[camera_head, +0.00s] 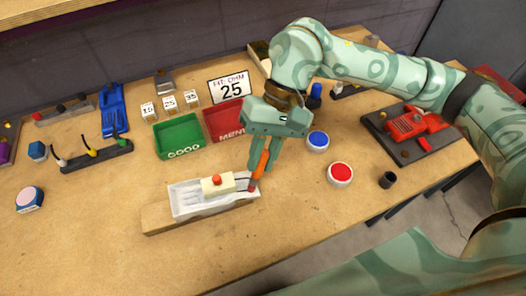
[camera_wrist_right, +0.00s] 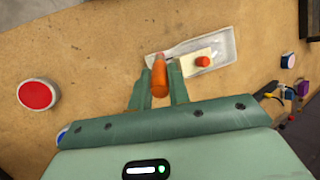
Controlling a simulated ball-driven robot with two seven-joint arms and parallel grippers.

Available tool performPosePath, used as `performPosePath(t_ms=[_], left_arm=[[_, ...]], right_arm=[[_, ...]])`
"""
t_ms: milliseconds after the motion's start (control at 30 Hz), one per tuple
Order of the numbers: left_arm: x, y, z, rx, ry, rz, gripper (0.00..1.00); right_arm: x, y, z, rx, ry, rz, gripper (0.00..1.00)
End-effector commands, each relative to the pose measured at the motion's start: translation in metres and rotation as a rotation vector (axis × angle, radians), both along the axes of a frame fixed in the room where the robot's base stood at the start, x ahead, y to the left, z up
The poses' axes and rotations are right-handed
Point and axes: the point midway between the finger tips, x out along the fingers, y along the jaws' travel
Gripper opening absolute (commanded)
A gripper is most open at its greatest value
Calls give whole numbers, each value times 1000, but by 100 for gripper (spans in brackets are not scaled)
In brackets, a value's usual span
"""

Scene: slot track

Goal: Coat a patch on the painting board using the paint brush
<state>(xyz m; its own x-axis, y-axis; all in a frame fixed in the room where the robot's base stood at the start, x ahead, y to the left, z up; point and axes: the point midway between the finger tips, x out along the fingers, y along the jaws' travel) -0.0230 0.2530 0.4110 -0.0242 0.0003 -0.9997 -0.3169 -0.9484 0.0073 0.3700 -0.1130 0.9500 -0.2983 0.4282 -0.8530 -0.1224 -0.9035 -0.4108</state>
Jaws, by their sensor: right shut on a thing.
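My right gripper (camera_head: 264,160) is shut on the orange handle of the paint brush (camera_head: 259,166), which points down at the right end of a pale tray-like piece (camera_head: 185,203). In the right wrist view the orange handle (camera_wrist_right: 159,76) stands between the two green fingers (camera_wrist_right: 158,92). The brush tip is small, and I cannot tell whether it touches the surface. The pale piece lies on a wooden board (camera_head: 152,222) and carries a cream block (camera_head: 216,184) with a red knob. I cannot clearly tell which surface is the painting board. My left gripper is out of view.
A green bin (camera_head: 180,138) and a red bin (camera_head: 224,122) stand behind, with a "25" sign (camera_head: 230,87). A blue button (camera_head: 318,141), a red button (camera_head: 340,174) and a black cup (camera_head: 388,180) are at right.

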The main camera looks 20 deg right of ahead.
Motion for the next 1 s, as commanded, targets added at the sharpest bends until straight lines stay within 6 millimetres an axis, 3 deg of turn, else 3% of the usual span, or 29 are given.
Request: performPosePath(t_ms=[1000], left_arm=[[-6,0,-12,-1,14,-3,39]], right_arm=[[0,4,-16,0,0,1,0]])
